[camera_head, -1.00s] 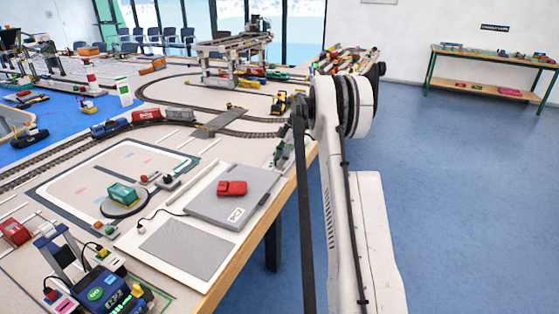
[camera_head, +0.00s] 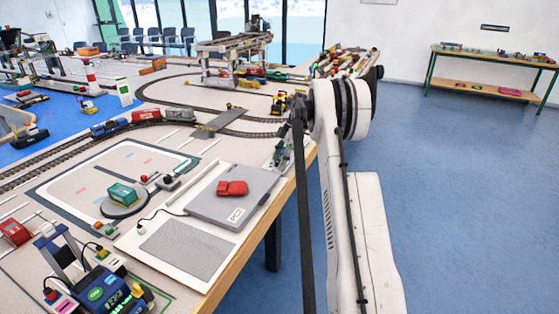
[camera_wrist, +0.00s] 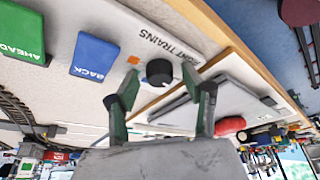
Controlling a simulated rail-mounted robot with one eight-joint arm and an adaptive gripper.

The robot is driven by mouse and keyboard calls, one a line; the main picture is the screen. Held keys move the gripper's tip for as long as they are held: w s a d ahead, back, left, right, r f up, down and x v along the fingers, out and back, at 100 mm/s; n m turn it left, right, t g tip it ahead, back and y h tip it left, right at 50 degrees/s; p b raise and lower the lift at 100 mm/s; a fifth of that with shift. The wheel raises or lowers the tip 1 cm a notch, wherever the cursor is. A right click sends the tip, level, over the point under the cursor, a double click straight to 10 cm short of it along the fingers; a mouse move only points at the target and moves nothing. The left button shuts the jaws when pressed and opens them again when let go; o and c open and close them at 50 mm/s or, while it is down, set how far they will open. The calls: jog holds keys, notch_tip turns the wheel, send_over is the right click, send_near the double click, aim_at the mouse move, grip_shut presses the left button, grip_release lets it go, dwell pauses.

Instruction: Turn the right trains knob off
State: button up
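In the wrist view a black round knob (camera_wrist: 160,73) sits on a pale panel beside upside-down lettering, of which "TRAINS" (camera_wrist: 153,36) is readable. My gripper (camera_wrist: 166,88) is open, with one green finger to the left of the knob and one to the right. The knob shows between the fingertips, with visible gaps on both sides; I cannot tell how far the tips are above the panel. A small orange mark (camera_wrist: 133,60) is left of the knob. In the head view my gripper (camera_head: 281,154) is small at the table's right edge, and the knob cannot be made out there.
A blue "BACK" block (camera_wrist: 93,57) and a green "AHEAD" block (camera_wrist: 22,35) are left of the knob. A wooden edge (camera_wrist: 215,62) runs close on its right. In the head view a grey box (camera_head: 205,208) with a red car (camera_head: 232,188) stands near the gripper.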

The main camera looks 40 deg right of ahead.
jog(key=shift+r, duration=0.1)
jog(key=v, duration=1.1)
jog(key=shift+r, duration=0.4)
